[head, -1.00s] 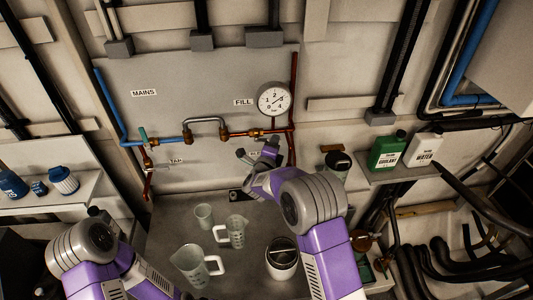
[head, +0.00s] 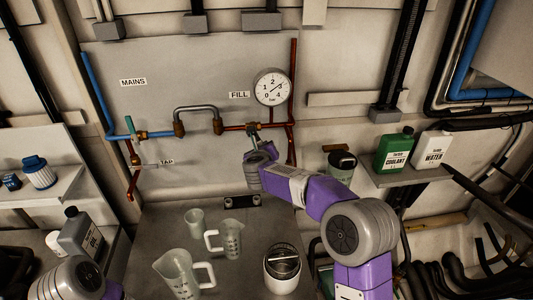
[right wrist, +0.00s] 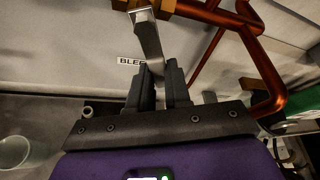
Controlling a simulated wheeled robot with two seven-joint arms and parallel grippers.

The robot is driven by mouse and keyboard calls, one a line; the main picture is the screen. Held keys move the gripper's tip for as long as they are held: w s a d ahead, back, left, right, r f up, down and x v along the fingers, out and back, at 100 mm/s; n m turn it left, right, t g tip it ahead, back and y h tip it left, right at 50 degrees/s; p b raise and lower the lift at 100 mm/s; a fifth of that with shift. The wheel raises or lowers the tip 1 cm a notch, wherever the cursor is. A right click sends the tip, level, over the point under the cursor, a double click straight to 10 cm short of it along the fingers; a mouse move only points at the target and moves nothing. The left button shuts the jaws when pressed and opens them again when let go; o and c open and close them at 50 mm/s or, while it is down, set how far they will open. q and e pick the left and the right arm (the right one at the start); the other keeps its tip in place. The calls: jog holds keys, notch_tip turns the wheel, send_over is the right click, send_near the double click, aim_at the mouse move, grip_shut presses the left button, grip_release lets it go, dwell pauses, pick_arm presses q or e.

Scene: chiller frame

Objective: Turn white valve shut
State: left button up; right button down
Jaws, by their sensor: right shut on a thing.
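A pale grey-white lever handle (right wrist: 148,38) hangs down from a brass valve body (right wrist: 150,8) on the copper pipe in the right wrist view. My right gripper (right wrist: 158,72) is shut on the lower end of this handle, its dark fingers on either side. In the head view, my right gripper (head: 253,160) is at the valve (head: 253,127) below the gauge; my own wrist partly hides the handle. My left arm shows at the lower left, with its gripper out of view.
A gauge (head: 272,87) sits above the copper pipe (head: 290,140). Another valve with a teal handle (head: 130,124) is at left. Jugs (head: 180,272) and a lidded white canister (head: 282,268) stand on the bench below. Coolant (head: 393,151) and water (head: 431,150) bottles stand on the right shelf.

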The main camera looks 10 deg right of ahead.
jog(key=a+m+y+b, duration=0.2)
jog(key=a+m+b, duration=0.1)
jog(key=m, duration=0.1)
jog(key=shift+w+f+y+b, duration=0.15)
jog(key=shift+f+y+b, duration=0.15)
jog(key=shift+y, duration=0.1)
jog(key=shift+a+r, duration=0.1)
dwell(0.4)
jog(key=c, duration=1.1)
grip_release()
jog(key=shift+a, duration=0.1)
jog(key=shift+o, duration=0.2)
jog(key=v, duration=0.7)
jog(key=shift+s, duration=0.3)
